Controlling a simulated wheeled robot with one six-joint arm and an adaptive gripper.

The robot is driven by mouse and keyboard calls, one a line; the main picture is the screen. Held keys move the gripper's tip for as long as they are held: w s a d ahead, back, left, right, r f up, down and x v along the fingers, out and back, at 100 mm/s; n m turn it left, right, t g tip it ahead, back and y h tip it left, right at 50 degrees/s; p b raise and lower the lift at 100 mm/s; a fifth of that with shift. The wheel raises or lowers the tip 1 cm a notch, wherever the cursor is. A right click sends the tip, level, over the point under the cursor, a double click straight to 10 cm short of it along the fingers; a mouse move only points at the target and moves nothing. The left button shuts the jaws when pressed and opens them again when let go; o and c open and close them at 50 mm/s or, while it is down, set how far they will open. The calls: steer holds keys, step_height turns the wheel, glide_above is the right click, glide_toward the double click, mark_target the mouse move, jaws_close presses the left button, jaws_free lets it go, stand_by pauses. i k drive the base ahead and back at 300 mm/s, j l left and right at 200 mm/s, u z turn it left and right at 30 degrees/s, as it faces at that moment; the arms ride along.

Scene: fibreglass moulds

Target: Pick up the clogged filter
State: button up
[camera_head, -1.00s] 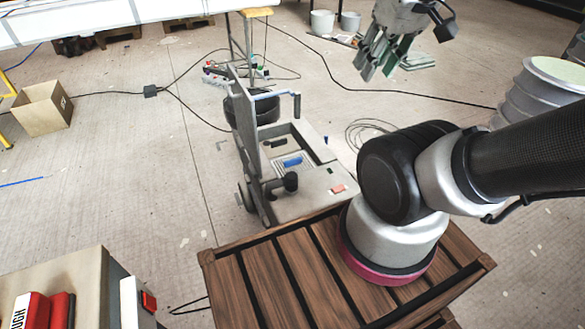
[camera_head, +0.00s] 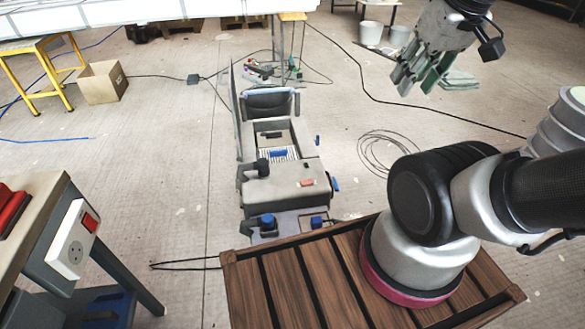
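A grey floor machine (camera_head: 285,192) stands on the floor near the middle of the head view. Its upper compartment is open and shows a white slatted piece (camera_head: 291,153) with a blue part on it. This may be the clogged filter, but I cannot tell for certain. My gripper (camera_head: 420,80) is at the upper right, raised in the air, far from the machine. Its grey fingers with green pads are apart, and I see nothing held between them.
A workbench (camera_head: 40,200) with a white socket box (camera_head: 72,243) is at the left. A cardboard box (camera_head: 102,84) and yellow trestle (camera_head: 45,75) stand at the back left. Cables (camera_head: 385,152) lie on the floor right of the machine.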

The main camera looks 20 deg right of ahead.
mark_target(286, 154)
steer(key=l+u, duration=0.15)
steer(key=l, duration=0.3)
steer(key=l+u, duration=0.15)
steer(key=l, duration=0.3)
steer(key=k+l+u, duration=0.1)
steer(key=l, duration=0.35)
steer(key=k+l+u, duration=0.15)
steer(key=l, duration=0.3)
steer(key=l+u, duration=0.15)
steer(key=l, duration=0.3)
steer(key=i+l+u, duration=0.1)
steer(key=l+u, duration=0.2)
steer(key=l, duration=0.45)
steer(key=l+u, duration=0.25)
steer(key=l, duration=0.5)
steer(key=i+l+u, duration=0.4)
steer(key=i+l, duration=0.65)
steer(key=l, duration=0.1)
